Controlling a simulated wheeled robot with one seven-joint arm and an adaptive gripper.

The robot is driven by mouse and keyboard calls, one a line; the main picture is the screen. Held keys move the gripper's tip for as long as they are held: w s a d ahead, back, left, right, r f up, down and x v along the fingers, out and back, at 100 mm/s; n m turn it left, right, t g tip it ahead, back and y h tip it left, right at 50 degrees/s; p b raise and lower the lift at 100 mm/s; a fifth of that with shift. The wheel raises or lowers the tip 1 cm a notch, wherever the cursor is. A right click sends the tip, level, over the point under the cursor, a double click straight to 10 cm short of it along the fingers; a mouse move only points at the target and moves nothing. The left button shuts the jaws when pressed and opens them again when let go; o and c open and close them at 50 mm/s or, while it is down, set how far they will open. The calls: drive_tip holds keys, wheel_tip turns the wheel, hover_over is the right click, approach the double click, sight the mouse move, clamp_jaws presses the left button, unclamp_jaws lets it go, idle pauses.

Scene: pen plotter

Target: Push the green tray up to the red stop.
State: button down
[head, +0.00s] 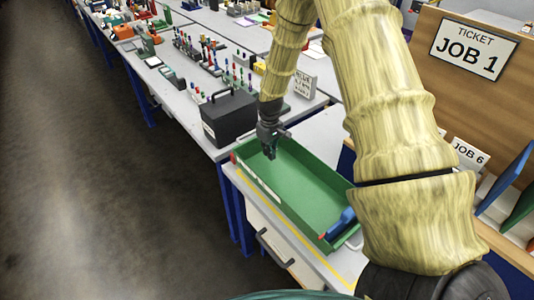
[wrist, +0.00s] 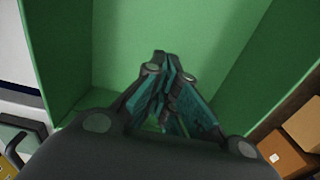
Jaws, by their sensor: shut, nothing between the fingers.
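The green tray (head: 318,190) lies on the pale bench top, long side along the bench edge. My gripper (head: 270,155) points down inside its far end, shut and empty, close to the far wall. Whether the fingers touch the wall or floor is unclear. In the wrist view, the shut fingers (wrist: 167,80) stand in front of the tray's green surfaces (wrist: 130,30). A small red piece (head: 232,157), seemingly the red stop, shows at the tray's far left corner. Whether it touches the tray is unclear.
A blue tool (head: 340,223) with an orange-red end lies at the tray's near end. A black box (head: 230,117) stands beyond the far end. A yellow line (head: 290,235) runs along the bench edge. A wooden board (head: 460,75) stands right.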

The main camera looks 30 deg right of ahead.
wheel_tip(320, 180, up, 8)
drive_tip(key=b, duration=0.2)
drive_tip(key=shift+a, duration=0.15)
drive_tip(key=shift+w, duration=0.15)
drive_tip(key=w+a+f+n+t+y+b, duration=0.1)
drive_tip(key=w+a+b, duration=0.15)
drive_tip(key=a, duration=0.95)
drive_tip(key=s+a+f, duration=0.4)
drive_tip(key=f, duration=0.4)
drive_tip(key=s+a+f+m+p, duration=0.15)
drive_tip(key=s+a+f, duration=0.25)
drive_tip(key=s+f, duration=1.1)
drive_tip(key=s+f+g+h+p, duration=0.1)
drive_tip(key=s+f, duration=0.2)
drive_tip(key=s, duration=1.8)
drive_tip(key=shift+s+a+m, duration=0.25)
drive_tip(key=shift+a+m, duration=0.1)
drive_tip(key=shift+a, duration=0.05)
